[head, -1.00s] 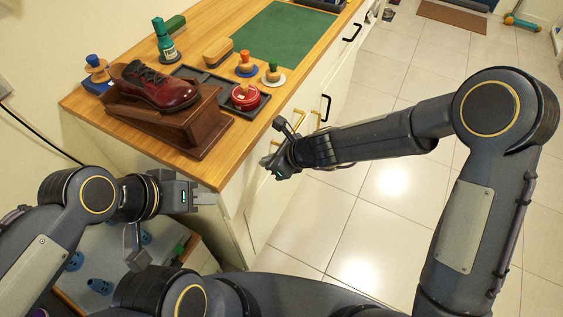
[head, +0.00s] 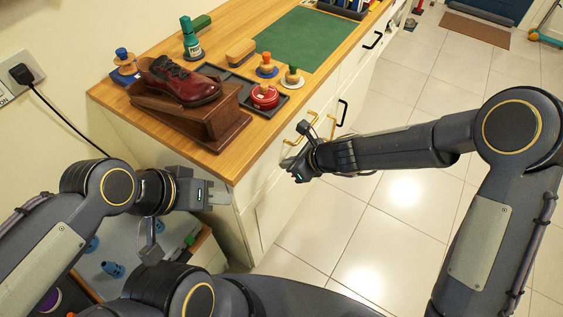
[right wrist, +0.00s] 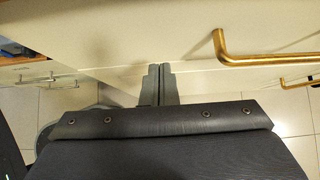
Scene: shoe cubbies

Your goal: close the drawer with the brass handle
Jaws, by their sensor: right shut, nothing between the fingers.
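The brass handle (right wrist: 265,58) is on a white drawer front (right wrist: 130,30) in the right wrist view, right of my fingers. In the head view brass handles (head: 315,116) show on the cabinet's front, partly behind my right arm. My right gripper (right wrist: 158,70) is shut and empty. Its fingertips are at the drawer front, left of the handle; I cannot tell if they touch it. In the head view my right gripper (head: 295,172) is beside the cabinet front below the counter edge. I cannot tell how far the drawer stands out. My left gripper (head: 218,195) is near the counter's front corner, its jaws unclear.
The wooden counter (head: 110,93) holds a red shoe (head: 180,80) on a wooden stand, a dark tray (head: 232,84) and a green mat (head: 300,38). Black handles (head: 342,112) are farther along the cabinet.

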